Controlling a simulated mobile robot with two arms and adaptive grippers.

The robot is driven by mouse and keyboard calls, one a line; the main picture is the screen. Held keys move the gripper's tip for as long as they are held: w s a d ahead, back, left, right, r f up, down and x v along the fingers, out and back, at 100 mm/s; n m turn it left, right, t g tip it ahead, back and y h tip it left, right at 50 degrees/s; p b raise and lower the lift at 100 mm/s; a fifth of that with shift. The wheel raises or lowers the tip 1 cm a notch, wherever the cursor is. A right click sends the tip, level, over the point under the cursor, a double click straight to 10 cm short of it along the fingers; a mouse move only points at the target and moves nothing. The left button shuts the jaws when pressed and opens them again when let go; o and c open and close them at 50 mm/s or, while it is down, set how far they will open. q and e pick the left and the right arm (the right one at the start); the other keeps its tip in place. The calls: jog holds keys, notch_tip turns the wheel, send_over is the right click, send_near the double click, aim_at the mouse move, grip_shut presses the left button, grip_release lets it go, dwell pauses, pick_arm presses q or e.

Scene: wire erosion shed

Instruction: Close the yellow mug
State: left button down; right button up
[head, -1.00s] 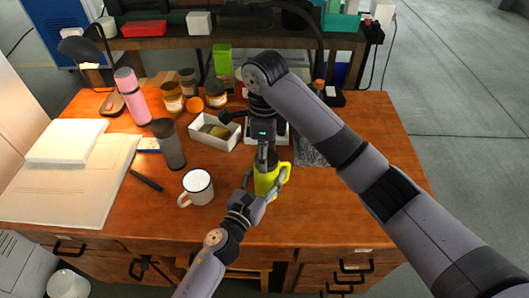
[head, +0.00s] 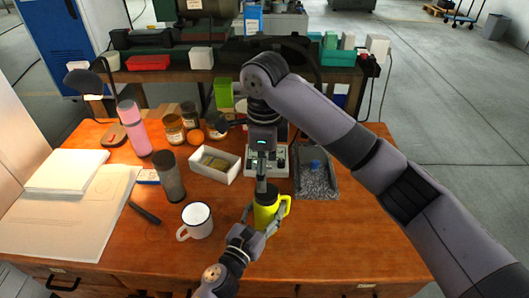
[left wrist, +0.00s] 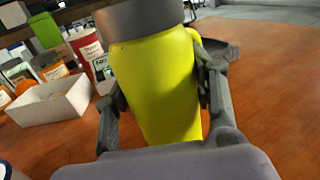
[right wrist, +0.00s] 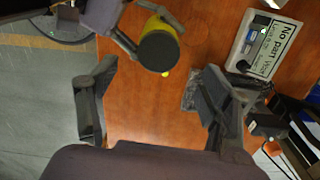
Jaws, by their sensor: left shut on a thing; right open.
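The yellow mug (head: 265,212) stands upright near the desk's front middle, its handle to the right. In the left wrist view its yellow body (left wrist: 158,90) carries a wide grey cap (left wrist: 145,18). My left gripper (head: 262,222) is shut around the body from the front. In the right wrist view the dark round top (right wrist: 159,50) faces the camera. My right gripper (right wrist: 157,75) is open, its fingers spread wide with nothing clearly between them. In the head view it points down just above the mug; the arm partly hides the mug's top.
A white mug (head: 196,221) stands close left of the yellow one. A grey tumbler (head: 169,177), a white box (head: 213,165) and a control unit (head: 267,161) stand behind. A dark tray (head: 316,182) with a blue thing lies right. The desk's right side is clear.

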notch_tip(320, 180, up, 5)
jog(key=shift+r, duration=0.15)
pick_arm(q)
jog(key=c, duration=0.6)
grip_release()
jog(key=v, duration=1.2)
jog(key=shift+a, duration=0.1)
